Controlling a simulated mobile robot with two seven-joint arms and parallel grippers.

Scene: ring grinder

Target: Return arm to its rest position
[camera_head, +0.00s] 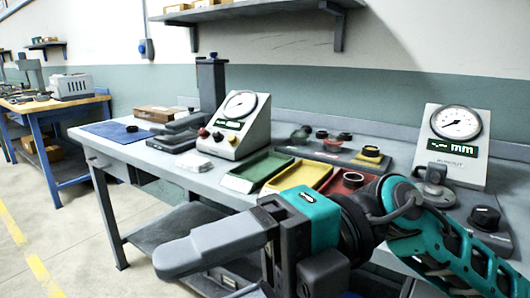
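My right arm (455,250) comes in from the lower right, with teal and dark links. Its gripper (205,250) has a teal and dark grey body, and a long grey finger points left in front of the workbench's near edge. The second finger is not clearly visible, so I cannot tell how far the fingers are apart. No object shows at the visible fingertip. The gripper and arm hide part of the bench front and the lower shelf. My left gripper is not in view.
The workbench (125,151) holds a dial gauge (240,106) with a stand, a second gauge (456,124) marked mm, and green (262,167), yellow (298,177) and red (345,183) trays. A blue mat (110,131) lies at left. Floor at lower left is clear.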

